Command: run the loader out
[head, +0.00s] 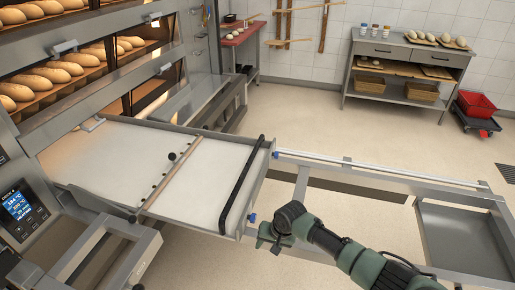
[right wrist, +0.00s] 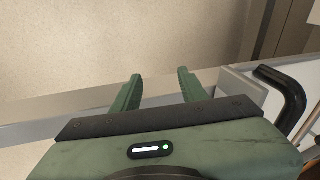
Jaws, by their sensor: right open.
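The loader (head: 195,200) is a flat white bed in a grey metal frame, its left end at the oven front. A black handle bar (head: 241,187) runs along its right end, and a wooden strip with black knobs (head: 172,173) crosses it. My right gripper (head: 268,236) is just right of the loader's near right corner, apart from the handle. In the right wrist view its two green fingers (right wrist: 158,85) are spread with nothing between them. The black handle (right wrist: 288,95) shows to their right. My left gripper is not in view.
A grey rail frame (head: 380,170) extends right from the loader, with a tray-like panel (head: 462,240) at its end. Loaves (head: 50,75) fill the oven decks at left. A grey table (head: 405,65) and red crate (head: 478,104) stand at the back; floor between is clear.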

